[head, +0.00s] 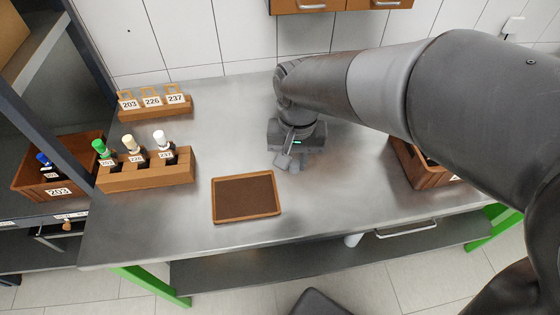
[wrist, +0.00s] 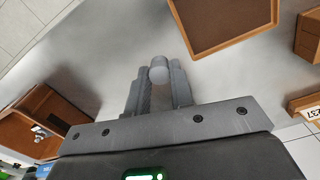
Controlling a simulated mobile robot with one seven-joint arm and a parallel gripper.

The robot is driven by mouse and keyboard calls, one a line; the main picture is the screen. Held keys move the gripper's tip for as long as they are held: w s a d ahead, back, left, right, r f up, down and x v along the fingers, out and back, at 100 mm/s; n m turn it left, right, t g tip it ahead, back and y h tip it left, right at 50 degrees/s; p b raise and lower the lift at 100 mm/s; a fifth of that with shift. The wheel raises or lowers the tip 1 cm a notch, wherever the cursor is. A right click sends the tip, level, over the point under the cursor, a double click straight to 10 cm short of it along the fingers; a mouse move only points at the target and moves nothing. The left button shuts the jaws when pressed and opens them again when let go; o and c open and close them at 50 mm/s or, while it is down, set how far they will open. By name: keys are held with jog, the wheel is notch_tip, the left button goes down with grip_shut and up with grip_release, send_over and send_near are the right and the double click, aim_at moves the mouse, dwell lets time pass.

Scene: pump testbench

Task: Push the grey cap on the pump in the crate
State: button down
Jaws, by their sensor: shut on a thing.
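My gripper (wrist: 158,92) is shut on a small grey cap (wrist: 158,70), which sits between the fingertips in the wrist view. In the head view my gripper (head: 289,162) is low over the middle of the steel bench, and the cap is hard to make out. A wooden crate (head: 427,178) stands on the bench to the right, partly hidden by my arm. In the wrist view the crate (wrist: 18,128) is at the left, with a small pale part (wrist: 38,130) inside, perhaps the pump. My gripper is apart from the crate.
A brown tray (head: 246,219) lies at the front. A wooden rack (head: 147,176) with green-, cream- and white-topped items stands left, with a smaller rack (head: 155,110) labelled 203, 226, 237 behind. Another crate (head: 58,190), labelled 203, is on the left shelf. The bench around my gripper is clear.

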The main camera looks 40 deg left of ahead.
jog(key=w+d+r+m, duration=0.2)
jog(key=w+d+m, duration=0.15)
jog(key=w, duration=0.55)
jog(key=w+d+r+m, duration=0.1)
jog(key=w+d+m, duration=0.3)
jog(key=w, duration=0.6)
jog(key=w+d+r+m, duration=0.35)
jog(key=w+d, duration=0.95)
jog(key=d, duration=0.5)
jog(key=shift+m, duration=0.4)
jog(key=shift+w+a+f, duration=0.1)
jog(key=shift+a+f, duration=0.05)
jog(key=shift+f, duration=1.5)
jog(key=shift+w+a+f, duration=0.1)
jog(key=shift+f, duration=1.55)
jog(key=shift+f, duration=0.85)
jog(key=c, duration=1.2)
grip_release()
jog(key=shift+o, duration=0.6)
jog(key=o, duration=0.8)
